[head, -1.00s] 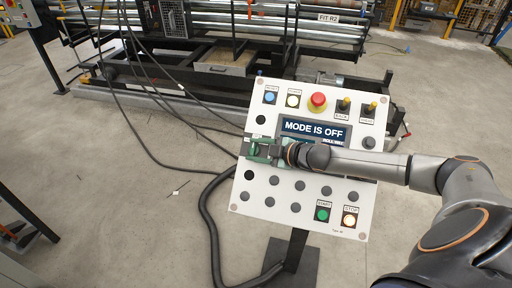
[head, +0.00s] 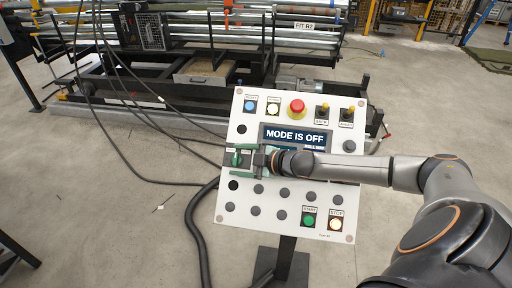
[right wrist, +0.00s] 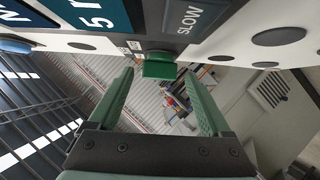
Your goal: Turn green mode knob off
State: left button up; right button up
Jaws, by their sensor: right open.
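The white control panel (head: 262,212) stands tilted on a dark post, and its display (head: 293,138) reads "MODE IS OFF". The green mode knob (head: 237,160) is at the panel's left side, partly hidden by my right gripper (head: 240,159). In the right wrist view the green knob (right wrist: 160,67) sits just beyond and between the fingertips of my right gripper (right wrist: 158,76). The green fingers are open, one on each side of the knob, with a gap to each. A label near it reads "SLOW". My left gripper is not in view.
A red emergency button (head: 297,107), a blue button (head: 250,106), two black-and-yellow switches and several grey caps are on the panel. A green start button (head: 309,219) and a lit stop button (head: 336,222) are low right. A black cable (head: 196,225) runs along the floor left.

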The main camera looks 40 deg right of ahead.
aim_at(237, 160)
jog(key=shift+v, duration=3.5)
jog(key=shift+p+v, duration=1.7)
jog(key=shift+v, duration=0.8)
jog(key=s+a+f+m, duration=0.1)
jog(key=s+f, duration=0.1)
jog(key=f, duration=0.1)
jog(key=s+f+m+h, duration=0.1)
jog(key=s+f, duration=0.1)
jog(key=f, duration=0.1)
jog(key=s+a+f+m, duration=0.1)
jog(key=s+f+m, duration=0.1)
jog(key=f, duration=0.1)
jog(key=shift+a+f+g+h, duration=0.15)
jog(key=shift+a+g+h, duration=0.15)
jog(key=shift+g+h, duration=0.1)
jog(key=s+a+f+m+g, duration=0.1)
jog(key=s+a+f+m, duration=0.2)
jog(key=a, duration=0.6)
jog(key=s+a+f+m+g, duration=0.1)
jog(key=s+a+f+m, duration=0.2)
jog(key=s+a+f, duration=0.3)
jog(key=a+f, duration=0.1)
jog(key=a, duration=0.3)
jog(key=shift+s+f+m, duration=0.2)
jog(key=shift+f+m, duration=0.05)
jog(key=shift+m, duration=0.15)
jog(key=shift+c, duration=0.4)
